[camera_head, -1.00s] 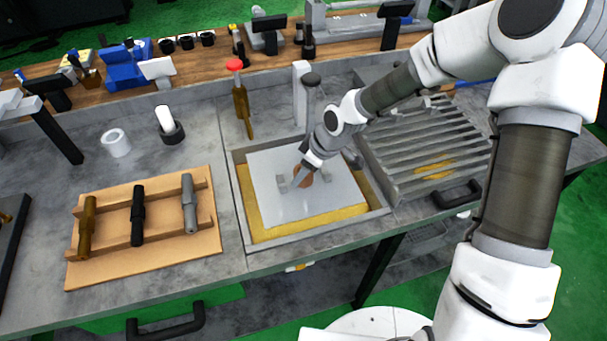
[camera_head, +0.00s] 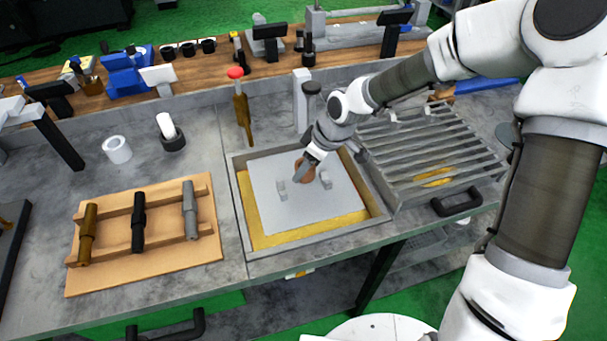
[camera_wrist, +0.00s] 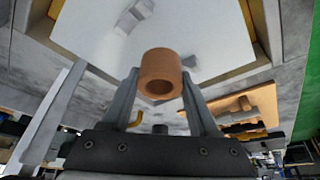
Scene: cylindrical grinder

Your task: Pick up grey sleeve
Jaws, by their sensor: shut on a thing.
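My gripper (camera_head: 303,174) is shut on a brown, copper-coloured sleeve (camera_wrist: 160,66) over the pale plate (camera_head: 285,213) in the framed tray. In the wrist view the sleeve sits between the two fingertips (camera_wrist: 160,85), with its open bore facing the camera. The sleeve also shows at the gripper's end in the head view (camera_head: 308,175). A pale grey hollow sleeve (camera_head: 117,150) stands apart on the bench to the left, away from my gripper.
A slatted grey rack (camera_head: 440,150) stands right of the tray. A wooden holder (camera_head: 165,262) bears three shafts at left. A red-topped tool (camera_head: 242,105) stands behind the tray.

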